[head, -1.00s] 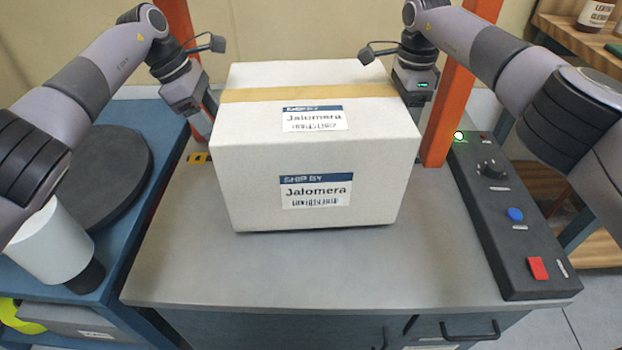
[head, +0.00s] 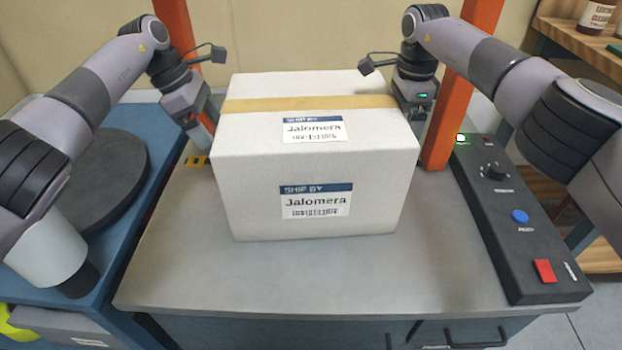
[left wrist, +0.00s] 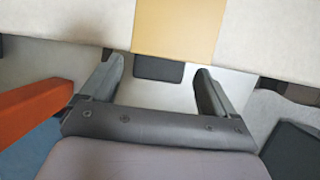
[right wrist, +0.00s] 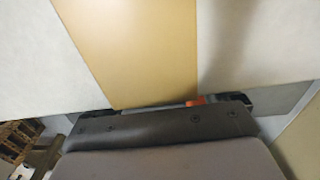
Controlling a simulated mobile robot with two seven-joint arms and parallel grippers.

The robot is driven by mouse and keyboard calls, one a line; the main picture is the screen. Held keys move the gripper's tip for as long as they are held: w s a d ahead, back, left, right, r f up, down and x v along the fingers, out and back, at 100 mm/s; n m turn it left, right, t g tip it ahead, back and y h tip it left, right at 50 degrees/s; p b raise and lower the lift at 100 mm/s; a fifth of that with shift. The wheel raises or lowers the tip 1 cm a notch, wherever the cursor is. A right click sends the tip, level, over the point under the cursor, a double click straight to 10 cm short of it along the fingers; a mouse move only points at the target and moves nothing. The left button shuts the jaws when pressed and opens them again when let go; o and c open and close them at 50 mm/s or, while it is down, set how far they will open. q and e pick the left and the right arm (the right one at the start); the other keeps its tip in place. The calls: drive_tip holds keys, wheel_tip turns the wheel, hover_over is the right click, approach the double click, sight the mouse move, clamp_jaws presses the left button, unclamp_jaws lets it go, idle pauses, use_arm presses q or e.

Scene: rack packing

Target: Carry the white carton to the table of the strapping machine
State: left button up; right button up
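The white carton (head: 315,165) with a tan tape band and "Jalomera" labels stands upright on the grey table (head: 240,285) of the strapping machine, between its orange posts. My left gripper (head: 204,135) is at the carton's left side. The left wrist view shows its two fingers (left wrist: 158,80) apart, with nothing between them, and the carton wall (left wrist: 60,20) close ahead. My right gripper (head: 416,122) is at the carton's right side. In the right wrist view its finger bases stand apart, and the carton wall (right wrist: 230,45) hides the fingertips. I cannot tell whether either gripper touches the carton.
Orange posts (head: 460,90) rise close beside both grippers. A black control panel (head: 515,215) with knob and buttons lies along the table's right edge. A blue bench (head: 120,125) with a dark round disc (head: 110,185) is at left. The table's front strip is clear.

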use_arm(q)
drive_tip(key=v, duration=0.7)
drive_tip(key=shift+r, duration=0.2)
use_arm(e)
drive_tip(key=shift+r, duration=3.8)
use_arm(q)
drive_tip(key=shift+a+r, duration=0.1)
drive_tip(key=shift+a, duration=0.05)
